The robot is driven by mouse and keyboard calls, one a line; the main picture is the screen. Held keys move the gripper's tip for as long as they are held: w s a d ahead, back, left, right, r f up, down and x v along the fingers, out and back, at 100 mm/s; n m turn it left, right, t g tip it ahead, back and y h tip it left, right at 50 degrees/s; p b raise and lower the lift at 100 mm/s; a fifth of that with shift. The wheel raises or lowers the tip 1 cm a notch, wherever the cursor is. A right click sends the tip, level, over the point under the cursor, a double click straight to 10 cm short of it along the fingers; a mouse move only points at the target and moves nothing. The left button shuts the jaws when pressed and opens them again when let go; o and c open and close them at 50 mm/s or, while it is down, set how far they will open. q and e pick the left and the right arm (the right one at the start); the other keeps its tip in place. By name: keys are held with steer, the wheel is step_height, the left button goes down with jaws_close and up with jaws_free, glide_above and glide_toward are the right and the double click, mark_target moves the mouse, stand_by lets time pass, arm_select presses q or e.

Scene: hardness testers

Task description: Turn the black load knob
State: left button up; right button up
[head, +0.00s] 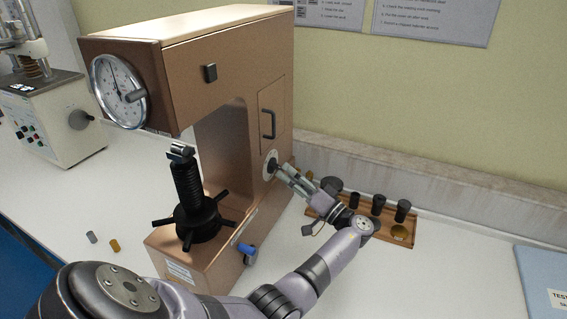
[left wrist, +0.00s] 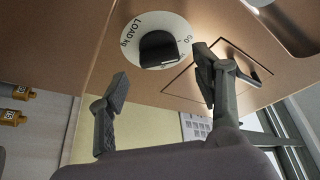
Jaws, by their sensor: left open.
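The black load knob (left wrist: 158,48) sits on a round white dial plate (left wrist: 133,29) marked "LOAD kg" on the side of the copper-brown hardness tester (head: 225,70). The fingers look apart from the knob, with nothing held. My right gripper is in neither view.
A wooden tray (head: 372,230) with several dark cylinders lies beside my left forearm, near the wall. The tester has a handled door (head: 270,125) above the dial and a blue-tipped lever (head: 246,249) low down. Another tester (head: 60,120) stands at left.

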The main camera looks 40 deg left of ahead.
mark_target(281, 169)
arm_select(q)
steer(key=shift+p+x, duration=0.4)
steer(key=shift+x, duration=1.2)
steer(key=c, duration=1.2)
steer(key=shift+o, duration=0.2)
steer(key=shift+m, duration=0.4)
steer(key=shift+r+m+h+p, duration=0.1)
steer(key=shift+m+h+p, duration=0.95)
steer(key=shift+m+p, duration=1.45)
steer(key=shift+r+m+h+p, duration=0.1)
steer(key=shift+m+h+p, duration=1)
steer(key=shift+m+p, duration=1.35)
steer(key=shift+m+h+p, duration=1.05)
steer(key=shift+m+p, duration=0.7)
steer(key=shift+m, duration=1.4)
